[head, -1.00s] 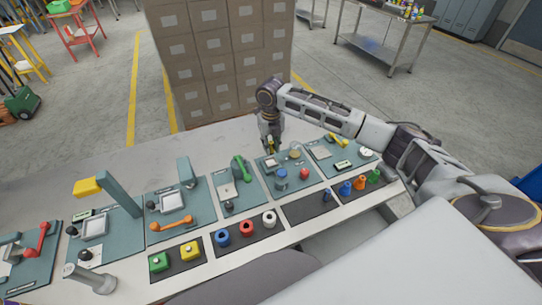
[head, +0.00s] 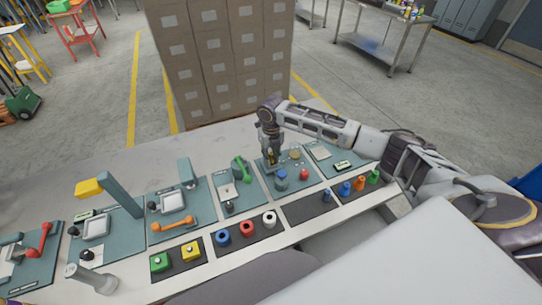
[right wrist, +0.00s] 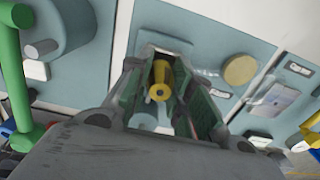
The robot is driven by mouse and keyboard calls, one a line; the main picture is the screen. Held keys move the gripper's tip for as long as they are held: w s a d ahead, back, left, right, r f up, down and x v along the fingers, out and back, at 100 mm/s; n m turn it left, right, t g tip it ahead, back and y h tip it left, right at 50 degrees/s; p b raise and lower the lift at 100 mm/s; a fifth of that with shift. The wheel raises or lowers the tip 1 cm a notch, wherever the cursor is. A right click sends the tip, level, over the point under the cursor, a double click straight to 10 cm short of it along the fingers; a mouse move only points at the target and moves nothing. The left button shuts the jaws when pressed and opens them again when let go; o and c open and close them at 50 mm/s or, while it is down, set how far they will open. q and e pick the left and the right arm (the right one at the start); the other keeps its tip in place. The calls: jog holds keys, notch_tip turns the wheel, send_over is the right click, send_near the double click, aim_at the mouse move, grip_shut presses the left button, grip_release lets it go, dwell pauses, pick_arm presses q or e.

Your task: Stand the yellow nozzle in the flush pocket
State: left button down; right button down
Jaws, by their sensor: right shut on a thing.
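The yellow nozzle (right wrist: 160,80) is between the fingers of my right gripper (right wrist: 165,92) in the right wrist view, with its round, hollow end toward the camera. In the head view my right gripper (head: 271,160) points down, low over the back left of a teal station panel (head: 310,179). Only a little yellow shows between its fingers there. A yellow disc (head: 294,154) lies on the panel just right of the gripper. I cannot make out the flush pocket; the gripper may hide it. I cannot tell whether the nozzle touches the panel. My left gripper is out of view.
A blue-topped cylinder (head: 281,181) and a red knob (head: 304,174) stand on the panel in front of the gripper. A green lever (head: 241,168) rises on the panel to the left. Blue, orange and green pieces (head: 360,184) stand at the front right.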

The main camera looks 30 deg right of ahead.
jog(key=shift+f, duration=0.2)
jog(key=c, duration=1.3)
grip_release()
jog(key=shift+o, duration=0.2)
jog(key=shift+r, duration=0.15)
notch_tip(320, 180, up, 12)
jog(key=b, duration=0.1)
jog(key=shift+b, duration=0.3)
